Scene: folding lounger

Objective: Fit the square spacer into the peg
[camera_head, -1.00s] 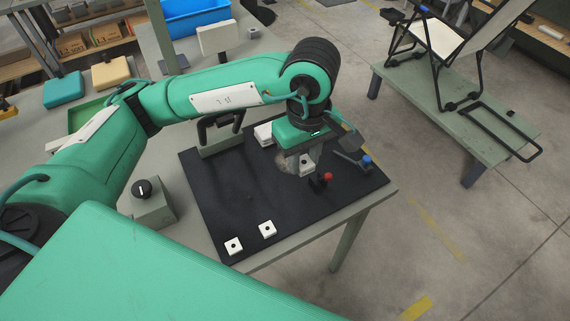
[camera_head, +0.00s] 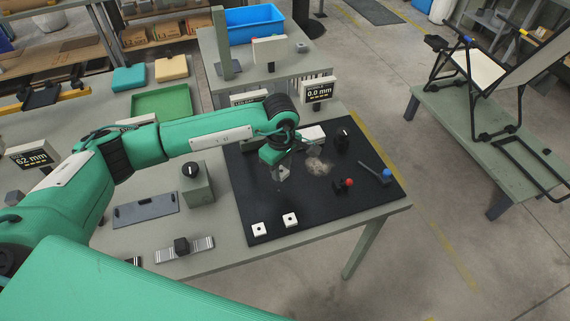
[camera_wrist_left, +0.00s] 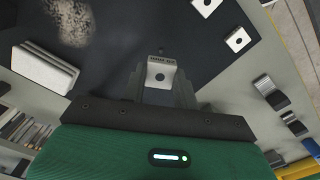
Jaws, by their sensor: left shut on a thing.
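My left gripper (camera_head: 281,174) is over the black mat (camera_head: 262,206). In the left wrist view it (camera_wrist_left: 160,88) is shut on a white square spacer (camera_wrist_left: 160,72) with a dark round hole. The spacer also shows small below the fingers in the head view (camera_head: 284,172). Two more white square spacers lie near the mat's front edge, one on the left (camera_head: 259,229) and one on the right (camera_head: 290,219). A tiny dark spot (camera_wrist_left: 160,49) shows on the mat just beyond the held spacer; I cannot tell whether it is the peg. My right gripper is not in view.
A red-knobbed device (camera_head: 345,184) and a blue-ended lever (camera_head: 385,175) stand on the mat's right part. A white block or stack (camera_head: 312,133) is at its back. A grey box with a black knob (camera_head: 195,182) stands left of the mat. The mat's front middle is clear.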

